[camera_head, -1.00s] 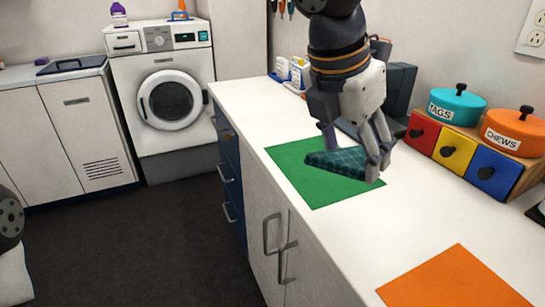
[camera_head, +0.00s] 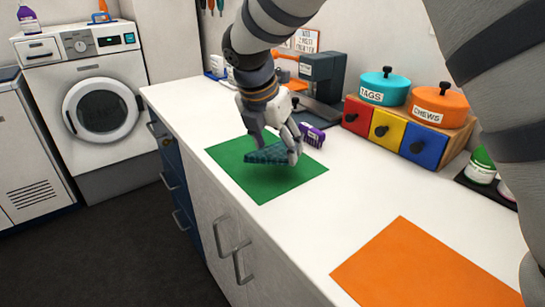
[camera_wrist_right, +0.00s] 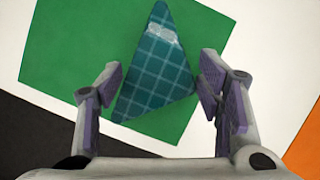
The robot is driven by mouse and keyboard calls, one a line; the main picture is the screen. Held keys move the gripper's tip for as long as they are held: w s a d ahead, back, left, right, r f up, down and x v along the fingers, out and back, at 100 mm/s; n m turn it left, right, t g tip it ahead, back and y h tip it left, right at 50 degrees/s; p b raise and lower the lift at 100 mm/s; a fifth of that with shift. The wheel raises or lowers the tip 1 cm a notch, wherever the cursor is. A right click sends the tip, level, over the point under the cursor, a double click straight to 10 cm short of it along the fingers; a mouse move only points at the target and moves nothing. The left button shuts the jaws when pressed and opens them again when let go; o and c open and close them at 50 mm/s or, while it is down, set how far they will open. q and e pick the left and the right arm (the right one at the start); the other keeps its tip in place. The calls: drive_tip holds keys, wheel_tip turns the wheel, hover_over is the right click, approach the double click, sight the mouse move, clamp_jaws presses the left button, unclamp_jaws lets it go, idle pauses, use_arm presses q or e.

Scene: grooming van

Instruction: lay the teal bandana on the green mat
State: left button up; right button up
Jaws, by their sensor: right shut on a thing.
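The teal bandana (camera_head: 266,153), a folded triangle with a light check, is over the middle of the green mat (camera_head: 277,188) in the head view. In the right wrist view the bandana (camera_wrist_right: 155,75) lies between the two finger pairs, with the green mat (camera_wrist_right: 70,65) around and below it. My right gripper (camera_head: 277,146) is shut on the bandana, low over the mat. I cannot tell whether the bandana touches the mat. My left gripper is out of view.
An orange mat (camera_head: 420,270) lies nearer on the white counter (camera_head: 310,225). A purple item (camera_head: 312,136) stands by the green mat's far right corner. A coloured drawer box (camera_head: 385,128) with teal (camera_head: 385,87) and orange (camera_head: 438,104) pots stands behind. White counter separates the mats.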

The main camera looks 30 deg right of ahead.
sight(274, 151)
drive_tip(key=shift+w+d+f, duration=0.1)
drive_tip(key=shift+w+f, duration=0.05)
drive_tip(key=shift+f, duration=0.75)
drive_tip(key=shift+w+d+f, duration=0.1)
drive_tip(key=shift+f, duration=0.8)
drive_tip(key=o, duration=1)
drive_tip(key=shift+f, duration=0.1)
drive_tip(key=v, duration=1.2)
drive_tip(key=shift+s+p, duration=0.1)
drive_tip(key=shift+p, duration=0.25)
drive_tip(key=shift+a, duration=0.1)
